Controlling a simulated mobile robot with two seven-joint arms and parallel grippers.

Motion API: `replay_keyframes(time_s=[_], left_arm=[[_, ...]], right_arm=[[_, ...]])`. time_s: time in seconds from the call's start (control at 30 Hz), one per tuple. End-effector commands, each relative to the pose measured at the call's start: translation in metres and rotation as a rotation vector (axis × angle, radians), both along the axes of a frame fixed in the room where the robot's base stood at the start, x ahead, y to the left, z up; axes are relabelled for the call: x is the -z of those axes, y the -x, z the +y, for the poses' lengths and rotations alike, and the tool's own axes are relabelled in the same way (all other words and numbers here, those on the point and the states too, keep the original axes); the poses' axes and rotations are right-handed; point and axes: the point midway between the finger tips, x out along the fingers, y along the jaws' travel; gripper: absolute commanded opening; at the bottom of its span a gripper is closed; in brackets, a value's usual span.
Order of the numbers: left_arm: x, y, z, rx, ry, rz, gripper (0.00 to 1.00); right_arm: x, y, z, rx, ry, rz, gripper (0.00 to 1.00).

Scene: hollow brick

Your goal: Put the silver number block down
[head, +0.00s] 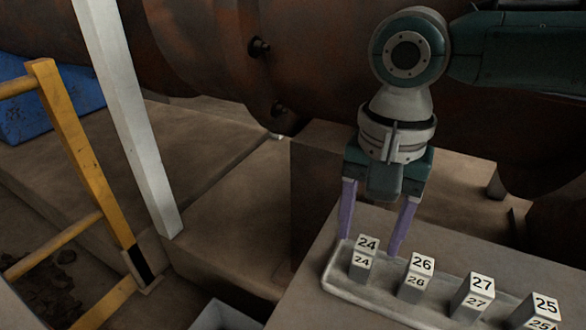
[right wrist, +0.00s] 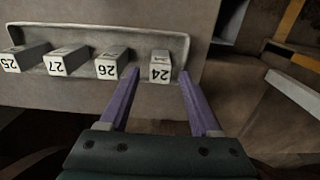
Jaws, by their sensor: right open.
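The silver number block marked 24 (head: 363,262) stands upright at the left end of a shallow grey tray (head: 346,289). My right gripper (head: 369,243) is open, with its purple fingers pointing down around this block. In the right wrist view, block 24 (right wrist: 160,66) lies between the fingertips (right wrist: 159,72), with a gap visible on each side. Blocks 26 (head: 417,279), 27 (head: 474,297) and 25 (head: 538,312) stand in the same row to the right. The lower part of block 25 is cut off by the picture edge. My left gripper is not in view.
The tray rests on a concrete block (head: 300,303). A large rusty pipe (head: 215,60) runs behind. A pale post (head: 130,120) and a yellow railing (head: 80,150) stand at the left. A blue object (head: 60,105) is at the far left.

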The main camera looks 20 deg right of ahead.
Motion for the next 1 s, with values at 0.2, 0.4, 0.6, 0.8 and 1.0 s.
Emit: replay_keyframes(time_s=[0.2,0.4,0.6,0.8,1.0], left_arm=[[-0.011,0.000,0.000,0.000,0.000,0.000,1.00],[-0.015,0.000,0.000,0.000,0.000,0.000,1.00],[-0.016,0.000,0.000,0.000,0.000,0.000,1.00],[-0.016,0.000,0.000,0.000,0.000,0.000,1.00],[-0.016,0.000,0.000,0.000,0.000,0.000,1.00]], right_arm=[[-0.054,-0.001,0.000,-0.001,-0.001,-0.004,0.64],[-0.089,-0.001,0.000,-0.001,-0.002,-0.004,0.64],[-0.102,0.000,0.000,0.000,-0.001,0.000,0.64],[-0.103,0.000,0.000,0.000,-0.001,0.000,0.64],[-0.095,0.004,0.008,-0.054,-0.011,-0.004,0.64]])
